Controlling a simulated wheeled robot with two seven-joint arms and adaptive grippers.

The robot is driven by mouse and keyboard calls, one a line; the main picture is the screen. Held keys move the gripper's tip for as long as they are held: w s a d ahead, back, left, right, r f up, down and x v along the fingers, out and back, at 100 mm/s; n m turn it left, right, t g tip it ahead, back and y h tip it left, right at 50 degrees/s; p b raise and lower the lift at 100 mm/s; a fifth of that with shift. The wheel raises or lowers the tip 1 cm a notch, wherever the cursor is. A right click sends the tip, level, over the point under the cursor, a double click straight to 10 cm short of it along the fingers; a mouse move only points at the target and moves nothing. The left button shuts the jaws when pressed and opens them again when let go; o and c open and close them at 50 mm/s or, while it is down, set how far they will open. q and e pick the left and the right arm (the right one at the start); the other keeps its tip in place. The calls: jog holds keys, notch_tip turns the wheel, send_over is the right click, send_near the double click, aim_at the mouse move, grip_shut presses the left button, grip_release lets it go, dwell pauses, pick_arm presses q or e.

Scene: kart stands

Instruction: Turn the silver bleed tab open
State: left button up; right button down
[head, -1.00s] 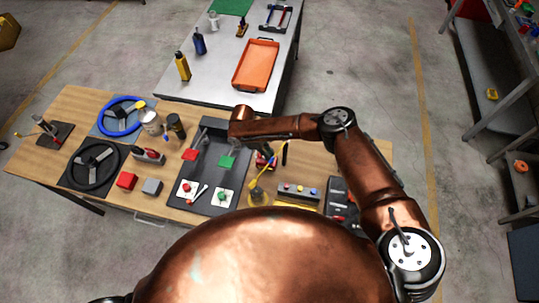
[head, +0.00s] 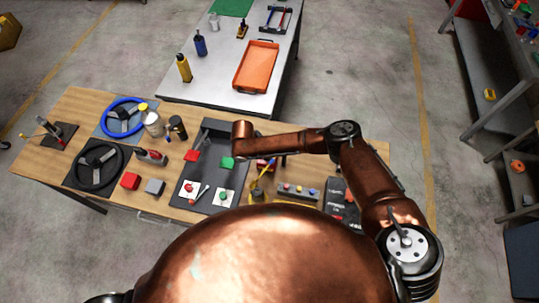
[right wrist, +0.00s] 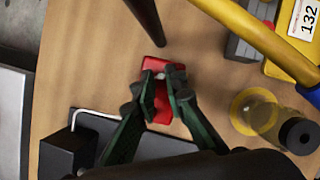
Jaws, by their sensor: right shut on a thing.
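A small red block (right wrist: 160,72) stands on the wooden table in the right wrist view, with a pale silver piece (right wrist: 160,76) on it that looks like the bleed tab. My right gripper (right wrist: 163,92) is over the block, its two dark green fingers shut on the silver tab. The fingers hide part of the tab, so its angle is hard to tell. My left gripper is not in view.
A dark tray (head: 200,180) with red and green pieces lies to the left. A clear yellowish jar (right wrist: 258,112) with a black cap and a yellow bar (right wrist: 268,40) lie to the right of my fingers. Two steering wheels (head: 122,117) are at the table's left.

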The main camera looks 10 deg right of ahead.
jog(key=shift+s+n+t+p, duration=0.15)
jog(key=shift+n+t+p, duration=0.55)
jog(key=shift+n, duration=0.9)
jog(key=shift+y, duration=0.3)
jog(key=c, duration=2)
grip_release()
jog(key=shift+o, duration=0.2)
jog(key=v, duration=1.2)
jog(key=shift+c, duration=0.4)
